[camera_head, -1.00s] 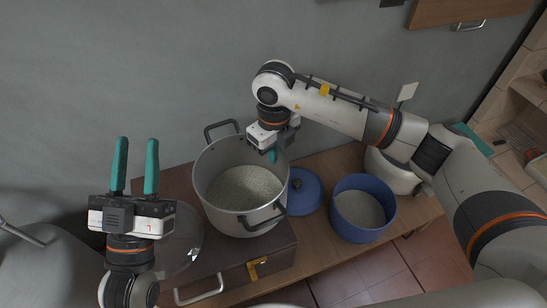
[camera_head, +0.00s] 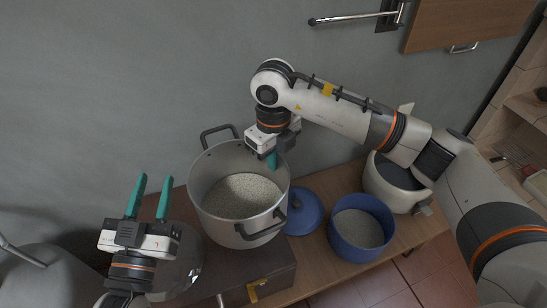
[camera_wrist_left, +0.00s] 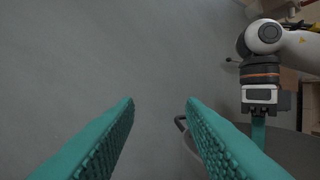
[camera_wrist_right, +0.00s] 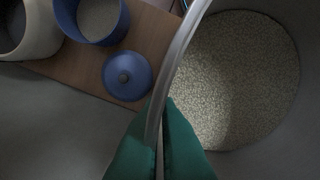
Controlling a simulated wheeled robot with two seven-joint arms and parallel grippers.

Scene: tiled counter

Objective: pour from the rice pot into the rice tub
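The rice pot (camera_head: 212,214) is a large grey pot with two dark handles and pale rice inside. It is over the brown chest; I cannot tell whether its base touches. My right gripper (camera_head: 273,158) is at its far right rim. In the right wrist view its fingers (camera_wrist_right: 160,125) are shut with the rim (camera_wrist_right: 165,80) between them. The rice tub (camera_head: 338,241), blue and holding pale rice, stands to the right; it also shows in the right wrist view (camera_wrist_right: 68,20). My left gripper (camera_head: 150,198) is open and empty, left of the pot.
A blue lid (camera_head: 302,212) lies between pot and tub. A white cooker (camera_head: 385,198) stands open behind the tub. A clear round lid (camera_head: 185,272) is on the chest (camera_head: 275,268), left of the pot. The grey wall is close behind.

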